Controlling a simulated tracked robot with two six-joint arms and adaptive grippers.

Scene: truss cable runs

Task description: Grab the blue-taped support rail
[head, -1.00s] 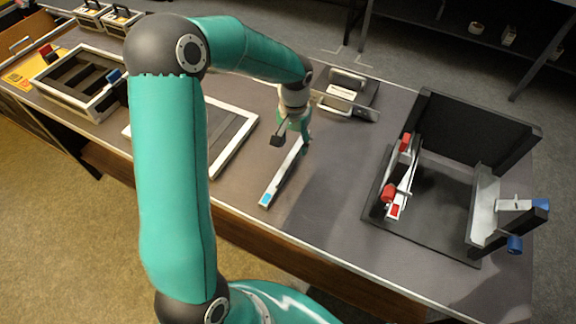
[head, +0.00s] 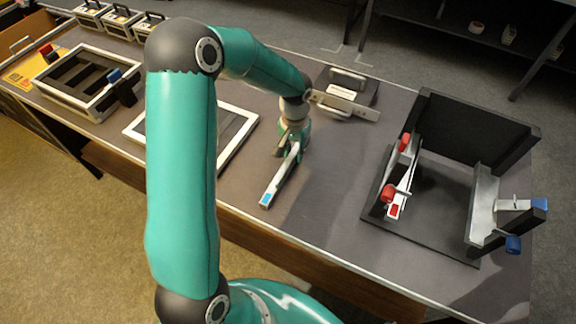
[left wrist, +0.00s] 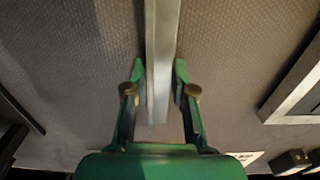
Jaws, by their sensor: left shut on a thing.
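The blue-taped support rail (head: 278,186) is a long pale bar with a blue patch at its near end, lying on the grey bench top in the head view. My left gripper (head: 292,147) reaches down over the far part of the rail and is shut on it. In the left wrist view the rail (left wrist: 161,45) runs between the two green fingers of the left gripper (left wrist: 160,78). The far end of the rail is hidden by the gripper. My right gripper is not in view.
A dark fixture (head: 430,222) with a red-marked rail and red clamps stands on the right. A pale frame (head: 238,150) lies left of the gripper, and a metal block with a handle (head: 347,92) stands behind. Bare bench lies between rail and fixture.

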